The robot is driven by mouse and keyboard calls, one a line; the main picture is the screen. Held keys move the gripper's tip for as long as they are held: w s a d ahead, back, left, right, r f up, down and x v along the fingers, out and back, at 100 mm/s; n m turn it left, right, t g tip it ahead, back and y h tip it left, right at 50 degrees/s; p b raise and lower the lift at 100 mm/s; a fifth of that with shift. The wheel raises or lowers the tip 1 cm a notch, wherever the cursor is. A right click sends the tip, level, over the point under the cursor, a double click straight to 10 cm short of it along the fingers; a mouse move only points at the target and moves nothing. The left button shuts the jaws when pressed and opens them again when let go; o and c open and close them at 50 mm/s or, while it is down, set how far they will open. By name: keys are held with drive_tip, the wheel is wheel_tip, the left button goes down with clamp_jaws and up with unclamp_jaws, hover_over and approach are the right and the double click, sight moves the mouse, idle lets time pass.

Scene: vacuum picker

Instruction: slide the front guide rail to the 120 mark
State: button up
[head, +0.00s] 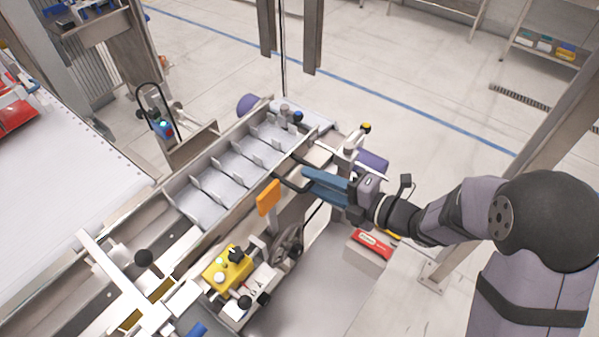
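The front guide rail appears to be the long metal rail (232,208) along the near side of the conveyor with the divided compartments. I cannot make out a scale or a 120 mark at this size. My gripper (286,168) reaches in from the right, with blue parts along it and two dark fingertips spread apart. The fingertips are at the near edge of the conveyor, toward its far right end. I cannot tell whether they touch the rail, and nothing is visibly held between them.
An orange plate (268,198) stands up left of my gripper. A yellow control box (227,268) with knobs sits on the near side. A post with a yellow-topped knob (365,128) stands just behind my gripper. Open floor lies beyond.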

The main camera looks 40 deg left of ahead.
drive_tip(key=shift+p+x, duration=0.6)
drive_tip(key=shift+x, duration=1.8)
clamp_jaws()
